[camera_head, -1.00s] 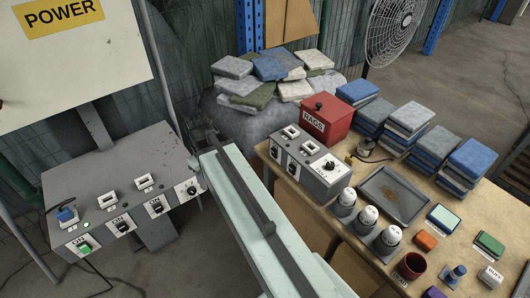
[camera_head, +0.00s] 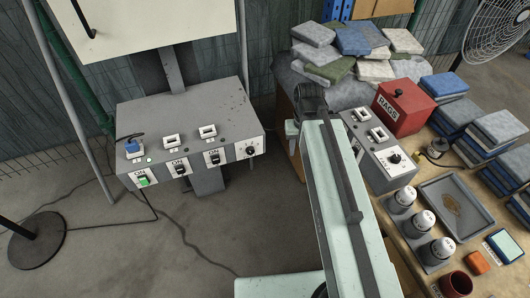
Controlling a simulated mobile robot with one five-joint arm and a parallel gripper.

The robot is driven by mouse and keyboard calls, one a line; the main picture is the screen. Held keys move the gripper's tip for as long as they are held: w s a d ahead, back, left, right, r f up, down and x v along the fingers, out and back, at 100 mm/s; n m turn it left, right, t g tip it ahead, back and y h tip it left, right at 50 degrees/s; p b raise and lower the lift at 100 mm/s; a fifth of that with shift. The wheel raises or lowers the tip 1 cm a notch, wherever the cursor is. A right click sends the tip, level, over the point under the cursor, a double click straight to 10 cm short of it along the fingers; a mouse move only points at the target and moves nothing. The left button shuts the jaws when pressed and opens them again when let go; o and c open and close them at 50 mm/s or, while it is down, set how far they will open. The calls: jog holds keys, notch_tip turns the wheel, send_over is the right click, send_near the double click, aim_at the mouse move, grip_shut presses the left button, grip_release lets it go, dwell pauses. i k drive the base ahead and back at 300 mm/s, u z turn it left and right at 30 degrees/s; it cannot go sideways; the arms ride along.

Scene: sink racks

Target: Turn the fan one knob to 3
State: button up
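A round dark knob (camera_head: 250,150) on a white plate sits at the right end of the grey control panel (camera_head: 190,125). A second dark knob (camera_head: 396,158) on a white plate is on the front of the grey box (camera_head: 380,150) on the workbench. The knob labels are too small to read, so I cannot tell which knob is fan one's. My gripper (camera_head: 308,98) is the dark end of my pale green arm, between panel and workbench, apart from both knobs. Its fingers are not clear.
The workbench holds a red rags box (camera_head: 403,105), a tray (camera_head: 455,205), several white-topped pots and stacks of folded cloth. A caged fan (camera_head: 497,30) stands at the upper right. A post on a round base (camera_head: 36,240) stands at the left. The floor below the panel is mostly clear, with cables.

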aim_at(250, 150)
jog(key=z, duration=0.1)
jog(key=k, duration=1.5)
jog(key=u, duration=1.35)
jog(key=i, duration=1)
